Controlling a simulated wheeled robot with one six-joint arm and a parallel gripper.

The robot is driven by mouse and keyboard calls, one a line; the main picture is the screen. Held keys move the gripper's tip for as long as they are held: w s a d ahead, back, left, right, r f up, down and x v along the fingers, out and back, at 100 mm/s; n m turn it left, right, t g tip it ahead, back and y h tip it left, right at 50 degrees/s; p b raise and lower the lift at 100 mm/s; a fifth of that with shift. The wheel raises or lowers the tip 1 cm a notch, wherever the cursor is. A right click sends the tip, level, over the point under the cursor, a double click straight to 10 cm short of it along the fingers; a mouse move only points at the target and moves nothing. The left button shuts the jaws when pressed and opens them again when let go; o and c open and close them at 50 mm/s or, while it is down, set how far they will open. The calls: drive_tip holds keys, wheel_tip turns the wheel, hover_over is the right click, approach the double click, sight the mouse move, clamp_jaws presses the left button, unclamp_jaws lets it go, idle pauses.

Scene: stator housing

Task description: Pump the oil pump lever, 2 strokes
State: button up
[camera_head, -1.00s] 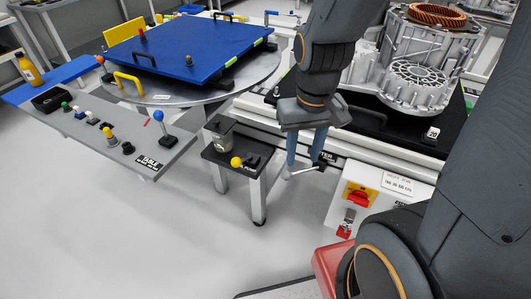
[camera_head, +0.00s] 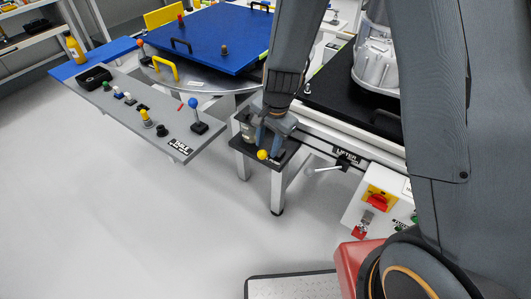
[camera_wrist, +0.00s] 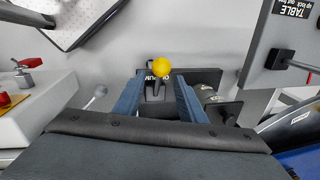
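The oil pump lever ends in a yellow ball knob (camera_head: 262,155). It stands on a small black pump stand (camera_head: 240,143) on a grey leg. In the wrist view the yellow knob (camera_wrist: 161,67) sits at the top of a short dark lever. My gripper (camera_head: 268,147) is over the stand, close to the knob. In the wrist view the blue fingers of my gripper (camera_wrist: 160,82) are apart, one on each side of the lever, with the knob near the tips. I cannot tell if they touch it. My gripper partly hides the pump's grey canister (camera_head: 248,126).
A control panel (camera_head: 165,120) with a blue-ball lever (camera_head: 194,110) is to the left. A lifter handle (camera_head: 322,171) sticks out at the right, near a white box with a red switch (camera_head: 379,202). The round table with a blue plate (camera_head: 215,40) is behind. Open floor lies in front.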

sight(266, 154)
drive_tip(key=shift+w+a+f+b, duration=0.15)
drive_tip(key=shift+f, duration=1.15)
drive_tip(key=shift+w+a+f+b, duration=0.1)
drive_tip(key=shift+w+f+b, duration=0.05)
drive_tip(key=shift+f, duration=1.15)
clamp_jaws()
